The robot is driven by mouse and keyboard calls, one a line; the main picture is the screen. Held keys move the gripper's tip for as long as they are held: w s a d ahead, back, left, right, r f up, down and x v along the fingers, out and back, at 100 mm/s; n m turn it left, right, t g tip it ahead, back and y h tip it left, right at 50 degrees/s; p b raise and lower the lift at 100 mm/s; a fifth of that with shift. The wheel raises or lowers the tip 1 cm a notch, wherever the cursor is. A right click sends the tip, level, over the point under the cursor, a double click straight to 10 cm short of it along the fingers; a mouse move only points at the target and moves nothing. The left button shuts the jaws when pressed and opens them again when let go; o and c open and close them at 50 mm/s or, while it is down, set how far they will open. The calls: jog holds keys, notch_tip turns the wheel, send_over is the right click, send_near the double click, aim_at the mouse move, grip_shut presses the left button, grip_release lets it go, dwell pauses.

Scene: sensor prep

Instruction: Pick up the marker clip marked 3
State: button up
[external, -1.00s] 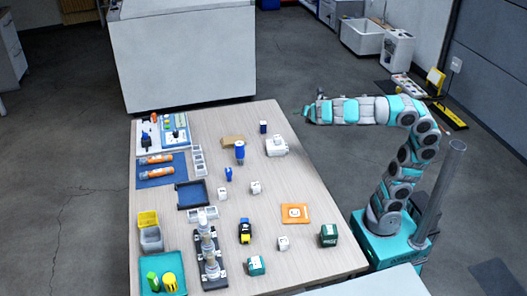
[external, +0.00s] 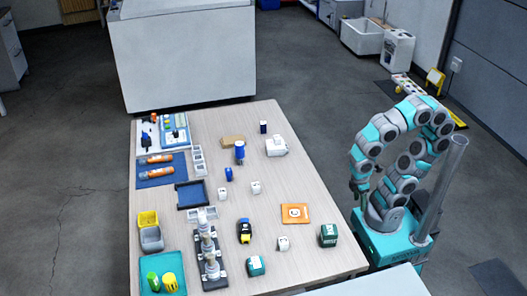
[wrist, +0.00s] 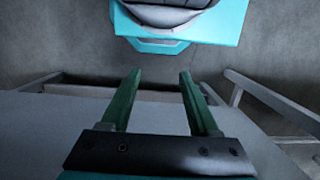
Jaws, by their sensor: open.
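Three small white pieces that look like marker clips stand on the table: one near the middle (external: 223,194), one right of it (external: 255,187) and one nearer the front (external: 283,243). Their marks are too small to read, so I cannot tell which is 3. My gripper (external: 358,192) hangs beside the table's right edge, close to my base and away from the clips. In the wrist view my gripper (wrist: 157,82) is open, with two green fingers apart and nothing between them. No clip shows in the wrist view.
The wooden table (external: 320,262) also holds an orange pad (external: 284,214), a dark green box (external: 328,235), a yellow-and-black tape measure (external: 244,231), a dark blue tray (external: 178,196) and a metal fixture (external: 213,270). Bare tabletop lies along the right side.

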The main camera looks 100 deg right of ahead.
aim_at(283, 239)
jog(key=shift+o, duration=0.5)
